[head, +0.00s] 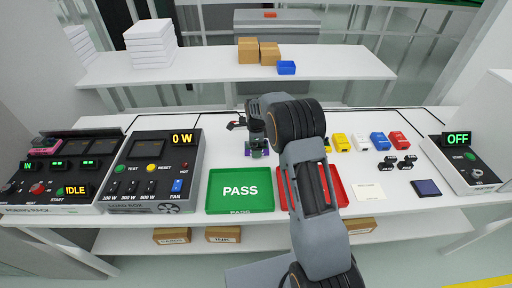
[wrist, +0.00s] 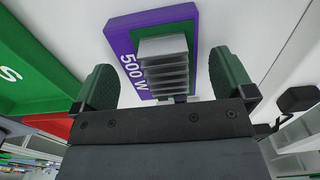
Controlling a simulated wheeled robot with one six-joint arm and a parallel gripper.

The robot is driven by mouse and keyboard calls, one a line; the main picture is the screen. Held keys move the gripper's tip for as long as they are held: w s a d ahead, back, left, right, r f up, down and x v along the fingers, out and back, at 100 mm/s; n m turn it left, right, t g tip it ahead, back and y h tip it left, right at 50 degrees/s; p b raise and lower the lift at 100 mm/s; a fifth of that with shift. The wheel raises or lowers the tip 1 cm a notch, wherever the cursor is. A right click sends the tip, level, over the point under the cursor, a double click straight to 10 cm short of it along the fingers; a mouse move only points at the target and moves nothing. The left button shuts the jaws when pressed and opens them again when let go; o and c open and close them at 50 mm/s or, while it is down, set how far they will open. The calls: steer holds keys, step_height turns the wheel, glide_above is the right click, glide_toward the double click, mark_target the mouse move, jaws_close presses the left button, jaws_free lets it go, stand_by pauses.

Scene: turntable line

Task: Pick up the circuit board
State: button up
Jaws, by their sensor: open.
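The circuit board (wrist: 125,45) is purple with a green edge, marked "500 W", and carries a grey finned block (wrist: 165,65). In the head view only a small purple part of it (head: 247,152) shows beneath my arm. My gripper (wrist: 163,82) is open, its green-padded fingers on either side of the finned block. Gaps show between the pads and the block. In the head view my gripper (head: 256,146) is over the board behind the green tray, mostly hidden by my arm.
A green PASS tray (head: 240,190) and a red tray (head: 338,187), partly hidden by my arm, stand in front. A black console with a 0 W display (head: 155,165) is at left. Coloured blocks (head: 379,141) and a dark blue square (head: 426,188) lie at right.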

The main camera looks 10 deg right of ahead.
steer(key=shift+c, duration=0.2)
steer(key=c, duration=1)
steer(key=shift+r, duration=0.1)
